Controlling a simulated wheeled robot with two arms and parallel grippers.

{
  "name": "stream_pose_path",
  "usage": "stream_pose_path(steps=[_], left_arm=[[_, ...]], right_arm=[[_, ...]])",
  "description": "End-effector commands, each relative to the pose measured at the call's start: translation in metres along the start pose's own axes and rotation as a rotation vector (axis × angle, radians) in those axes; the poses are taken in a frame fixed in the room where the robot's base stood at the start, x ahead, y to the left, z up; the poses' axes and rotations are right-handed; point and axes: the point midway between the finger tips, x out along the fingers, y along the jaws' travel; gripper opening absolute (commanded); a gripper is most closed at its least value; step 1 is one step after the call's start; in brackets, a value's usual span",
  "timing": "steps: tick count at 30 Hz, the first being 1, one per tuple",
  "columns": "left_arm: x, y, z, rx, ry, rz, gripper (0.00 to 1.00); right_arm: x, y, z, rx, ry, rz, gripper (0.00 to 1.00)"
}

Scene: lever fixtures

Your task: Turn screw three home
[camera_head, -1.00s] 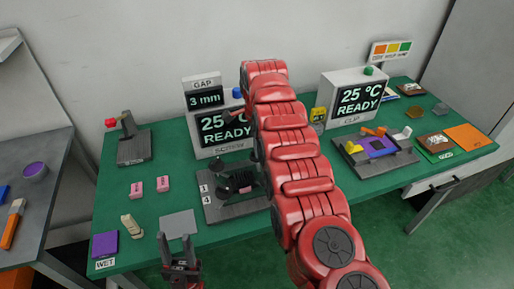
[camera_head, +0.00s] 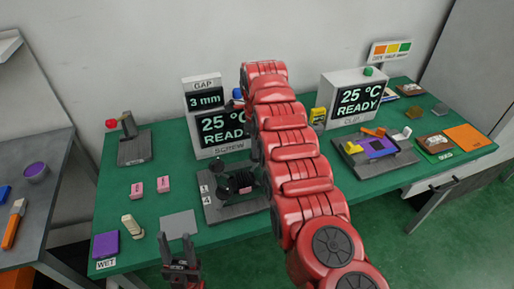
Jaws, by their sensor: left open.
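The screw fixture (camera_head: 222,211) is a dark grey block on the green table, with dark round knobs (camera_head: 224,190) on top. Small white number labels (camera_head: 206,200) are on its left edge; one looks like a 4. My red right arm covers the fixture's right side, so I cannot tell which knob is screw three. My left gripper (camera_head: 178,242) is open and empty at the table's front edge, in front of the fixture and apart from it.
The screw display (camera_head: 222,130) reads 25 °C READY, with a 3 mm gap display (camera_head: 206,100) above. A grey plate (camera_head: 180,224), pink blocks (camera_head: 163,184), a beige piece (camera_head: 132,226) and a red-tipped lever fixture (camera_head: 133,148) lie left. A clip fixture (camera_head: 375,165) stands right.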

Motion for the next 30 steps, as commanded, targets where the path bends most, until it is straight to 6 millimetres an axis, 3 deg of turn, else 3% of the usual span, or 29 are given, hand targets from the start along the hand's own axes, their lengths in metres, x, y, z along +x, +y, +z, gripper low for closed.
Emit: stream_pose_path(steps=[13,14,19,30], left_arm=[[0.0003,0.0,-0.0001,0.0,0.0,0.0,0.45],[0.0003,0.0,-0.0001,0.0,0.0,0.0,0.45],[0.0003,0.0,-0.0001,0.0,0.0,0.0,0.45],[-0.0005,0.0,0.0001,0.0,0.0,0.0,0.45]], right_arm=[[-0.0019,-0.0013,0.0006,0.012,-0.004,-0.004,0.0],[-0.0019,-0.0013,0.0006,0.012,-0.004,-0.004,0.17],[-0.0012,-0.0008,0.0004,0.011,-0.002,-0.003,0.45],[-0.0062,-0.0007,0.0003,0.01,-0.002,-0.001,0.45]])
